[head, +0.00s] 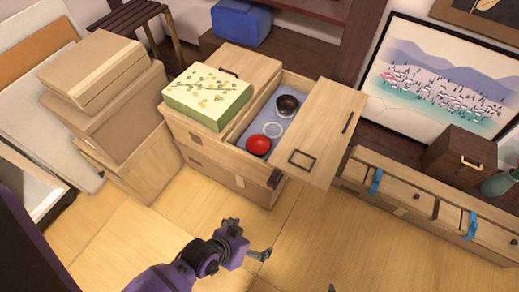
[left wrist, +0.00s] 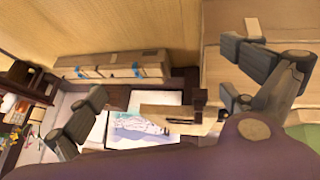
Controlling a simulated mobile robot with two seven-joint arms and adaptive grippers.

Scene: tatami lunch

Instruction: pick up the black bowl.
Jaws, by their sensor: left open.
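The black bowl (head: 287,105) sits in the far part of an open drawer-like compartment (head: 240,130) of a wooden chest. A red bowl (head: 258,145) sits at its near end, and a white ring (head: 272,129) lies between the two bowls. My left gripper (head: 248,241) is open and empty, over the floor in front of the chest, well apart from the bowls. Its spread fingers also show in the left wrist view (left wrist: 166,88), where I cannot make out the black bowl. A small dark tip at the head view's bottom edge may be my right gripper.
A wooden panel (head: 325,128) juts out right of the compartment. A green flowered box (head: 207,95) stands on the chest. Stacked boxes (head: 105,85) stand at left. A low cabinet (head: 420,205) stands at right. The floor (head: 290,235) in front is clear.

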